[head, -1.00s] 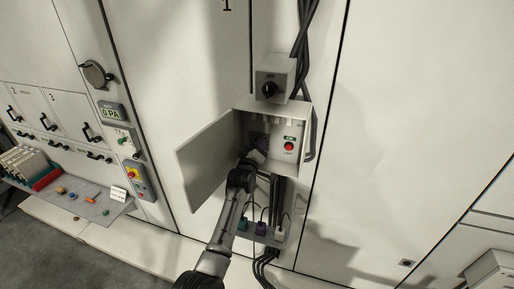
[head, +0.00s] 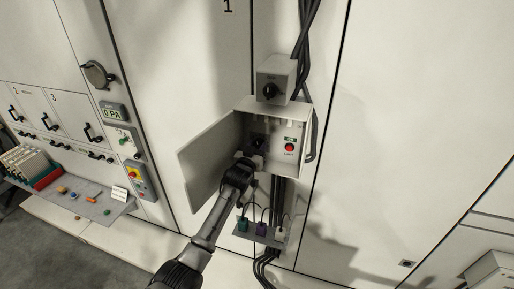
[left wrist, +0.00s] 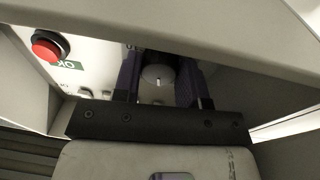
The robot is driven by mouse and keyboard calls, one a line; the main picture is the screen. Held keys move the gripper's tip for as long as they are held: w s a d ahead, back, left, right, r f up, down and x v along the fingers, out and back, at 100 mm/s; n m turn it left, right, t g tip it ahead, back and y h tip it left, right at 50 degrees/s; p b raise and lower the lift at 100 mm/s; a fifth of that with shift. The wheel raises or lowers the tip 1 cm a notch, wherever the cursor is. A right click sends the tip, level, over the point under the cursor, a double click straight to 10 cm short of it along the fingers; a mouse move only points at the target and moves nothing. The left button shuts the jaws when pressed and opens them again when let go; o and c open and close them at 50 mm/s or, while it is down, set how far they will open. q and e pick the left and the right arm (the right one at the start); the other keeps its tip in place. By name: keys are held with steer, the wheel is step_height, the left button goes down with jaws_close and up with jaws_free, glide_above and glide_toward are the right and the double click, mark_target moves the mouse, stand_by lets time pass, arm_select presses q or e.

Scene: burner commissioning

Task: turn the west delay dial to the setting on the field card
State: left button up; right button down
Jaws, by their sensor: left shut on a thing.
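The delay dial is a dark knob (head: 258,142) inside the open grey box on the panel. In the left wrist view, a round grey knob face with a white mark (left wrist: 158,75) sits between the fingers. My left gripper (head: 252,157) reaches into the box's lower opening from below. In the left wrist view, my left gripper (left wrist: 159,82) is shut on the knob, a finger on each side. The dial's scale is not readable. A small white card (head: 119,193) stands on the left shelf; its writing is too small to read. My right gripper is not in view.
The box door (head: 207,160) hangs open to the left. A red button (head: 289,147) is right of the dial; a switch box (head: 276,80) is above. Black cables run beside and below the box. A small shelf (head: 262,235) holds coloured plugs beneath my arm.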

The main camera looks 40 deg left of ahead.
arm_select(q)
steer(key=shift+f+m, duration=0.1)
steer(key=shift+m, duration=0.4)
steer(key=o, duration=0.9)
steer(key=shift+s, duration=0.15)
steer(key=shift+s+d, duration=0.1)
steer(key=shift+s, duration=0.15)
steer(key=shift+b+v, duration=1.25)
steer(key=shift+v, duration=5.25)
